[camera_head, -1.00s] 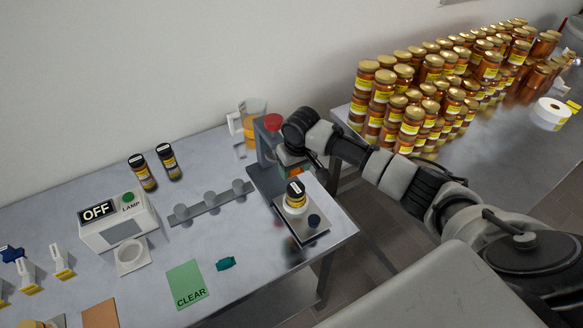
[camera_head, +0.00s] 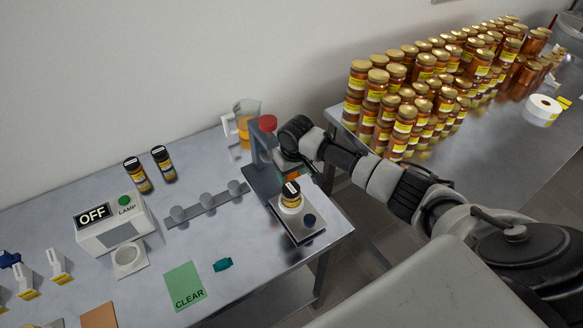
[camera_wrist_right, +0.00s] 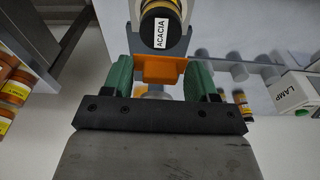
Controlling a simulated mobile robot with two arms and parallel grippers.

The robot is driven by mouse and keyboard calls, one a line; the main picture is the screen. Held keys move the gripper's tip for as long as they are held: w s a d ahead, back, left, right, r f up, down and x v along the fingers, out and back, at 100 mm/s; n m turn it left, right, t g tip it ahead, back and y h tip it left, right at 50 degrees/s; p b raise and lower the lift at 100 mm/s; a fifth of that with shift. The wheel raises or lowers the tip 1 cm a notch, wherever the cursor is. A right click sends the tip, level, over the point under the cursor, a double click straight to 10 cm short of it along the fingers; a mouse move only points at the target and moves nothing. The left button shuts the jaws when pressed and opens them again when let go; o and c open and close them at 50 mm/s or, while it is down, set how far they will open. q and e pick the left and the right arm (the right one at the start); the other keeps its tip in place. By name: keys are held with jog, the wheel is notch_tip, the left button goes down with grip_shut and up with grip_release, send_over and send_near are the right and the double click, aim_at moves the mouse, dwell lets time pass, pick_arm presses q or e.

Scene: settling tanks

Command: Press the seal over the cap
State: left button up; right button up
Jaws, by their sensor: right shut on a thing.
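A dark-capped jar (camera_head: 291,194) with a yellow label stands upright on the plate of a grey press stand (camera_head: 262,178). In the right wrist view the same jar (camera_wrist_right: 160,38) shows from above, with a white strip reading ACACIA across its cap. My right gripper (camera_head: 291,167) is beside the stand, just behind the jar. In the wrist view its green fingers are shut on an orange piece (camera_wrist_right: 162,69), close to the jar. I cannot tell whether the orange piece touches the cap. My left gripper is not in view.
A red knob (camera_head: 268,123) tops the stand, and a jug (camera_head: 246,118) is behind it. A grey rail with pegs (camera_head: 208,205), two dark-capped jars (camera_head: 139,175) and an OFF lamp box (camera_head: 115,224) are to the left. Stacked honey jars (camera_head: 405,118) fill the other table.

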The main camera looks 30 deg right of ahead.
notch_tip(320, 180, down, 4)
jog(key=shift+f+b, duration=0.1)
jog(key=shift+b, duration=0.8)
jog(key=shift+f, duration=0.3)
jog(key=shift+p, duration=0.45)
jog(key=shift+f, duration=0.2)
dwell(0.7)
jog(key=shift+f+p, duration=0.1)
jog(key=shift+p, duration=0.2)
dwell(1.0)
